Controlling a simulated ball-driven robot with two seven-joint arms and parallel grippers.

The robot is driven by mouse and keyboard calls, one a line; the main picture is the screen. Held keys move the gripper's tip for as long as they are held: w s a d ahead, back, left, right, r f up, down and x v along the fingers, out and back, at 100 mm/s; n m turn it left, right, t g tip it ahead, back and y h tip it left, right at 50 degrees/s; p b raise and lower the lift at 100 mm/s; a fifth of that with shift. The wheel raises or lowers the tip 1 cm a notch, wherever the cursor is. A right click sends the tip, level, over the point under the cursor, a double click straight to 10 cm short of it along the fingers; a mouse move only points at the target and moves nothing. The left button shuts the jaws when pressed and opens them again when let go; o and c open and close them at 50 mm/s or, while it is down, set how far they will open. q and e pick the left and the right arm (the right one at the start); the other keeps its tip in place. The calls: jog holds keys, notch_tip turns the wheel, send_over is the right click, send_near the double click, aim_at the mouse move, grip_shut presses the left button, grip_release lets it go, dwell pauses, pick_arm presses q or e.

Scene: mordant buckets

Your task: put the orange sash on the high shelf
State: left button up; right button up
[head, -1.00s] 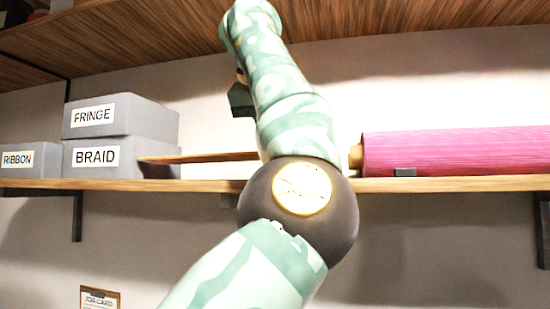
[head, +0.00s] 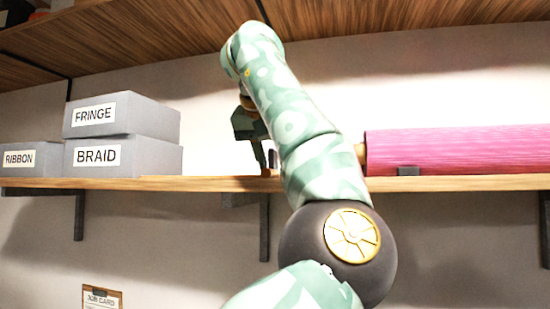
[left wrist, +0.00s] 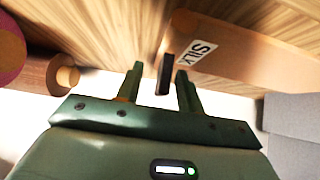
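No orange sash can be clearly made out in either view. My left gripper (head: 264,158) points down just above the lower shelf (head: 150,184) in the head view, beyond my forearm. In the left wrist view my left gripper (left wrist: 160,75) has its two fingers apart. A dark upright bar (left wrist: 164,76) shows between the fingertips, with gaps beside it. The high shelf (head: 160,40) spans the top of the head view, and only its underside shows. My right gripper is in neither view.
Grey boxes labelled FRINGE (head: 150,118), BRAID (head: 150,158) and RIBBON (head: 50,160) stand left. A pink roll (head: 460,150) lies right. A brown piece labelled SILK (left wrist: 240,55) is beside the fingers. A job card (head: 102,297) hangs below.

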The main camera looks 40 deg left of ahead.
pick_arm(q)
jog(key=shift+r, duration=0.1)
jog(key=v, duration=1.2)
jog(key=shift+s, duration=0.1)
